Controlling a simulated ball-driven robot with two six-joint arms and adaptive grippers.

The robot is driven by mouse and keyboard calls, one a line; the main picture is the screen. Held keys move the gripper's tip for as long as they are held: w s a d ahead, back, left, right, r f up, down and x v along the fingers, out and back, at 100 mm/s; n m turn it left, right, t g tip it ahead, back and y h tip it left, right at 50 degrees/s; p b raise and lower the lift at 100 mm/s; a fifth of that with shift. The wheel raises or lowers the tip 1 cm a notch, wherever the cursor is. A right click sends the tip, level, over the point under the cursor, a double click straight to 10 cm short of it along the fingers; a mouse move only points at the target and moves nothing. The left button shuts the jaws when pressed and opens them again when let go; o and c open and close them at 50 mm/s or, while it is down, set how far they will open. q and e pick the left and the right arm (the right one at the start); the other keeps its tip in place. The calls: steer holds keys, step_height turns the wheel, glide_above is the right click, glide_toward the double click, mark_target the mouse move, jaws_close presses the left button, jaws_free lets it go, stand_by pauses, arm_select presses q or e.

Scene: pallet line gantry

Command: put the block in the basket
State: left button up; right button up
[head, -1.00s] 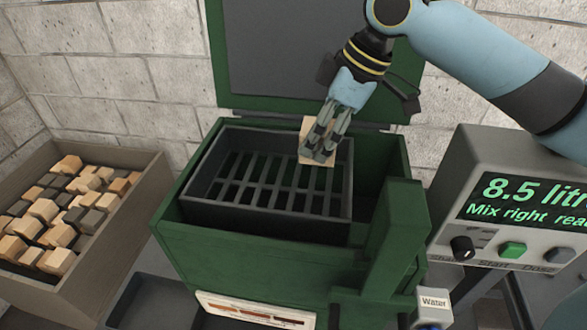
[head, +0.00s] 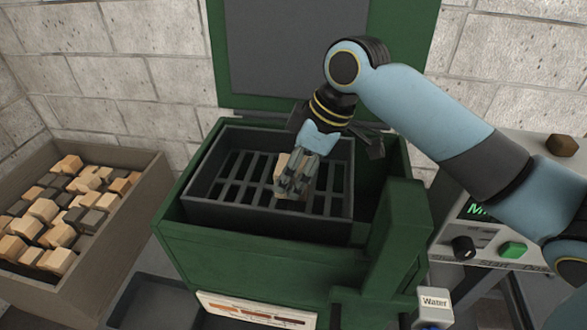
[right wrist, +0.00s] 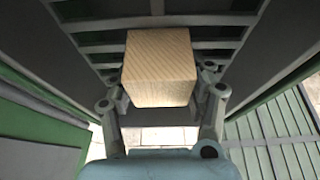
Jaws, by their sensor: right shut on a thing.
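My right gripper (head: 294,180) is shut on a pale wooden block (right wrist: 160,68). In the head view only a small part of the block (head: 281,162) shows past the fingers. The gripper and block are over the dark slatted basket (head: 229,220), a little right of its middle. The basket sits in the open green machine. In the right wrist view the block is between the fingers with the basket's slats behind it. I cannot tell whether the block touches the slats. My left gripper is not in view.
A bin (head: 142,205) with several light and dark blocks stands at the left. The green machine (head: 250,262) has a raised lid (head: 222,60) behind the basket. A control panel (head: 481,232) with buttons stands at the right, partly behind my arm. A brown block (head: 562,145) is on top of it.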

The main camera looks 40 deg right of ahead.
steer(key=o, duration=1.2)
steer(key=v, duration=1.2)
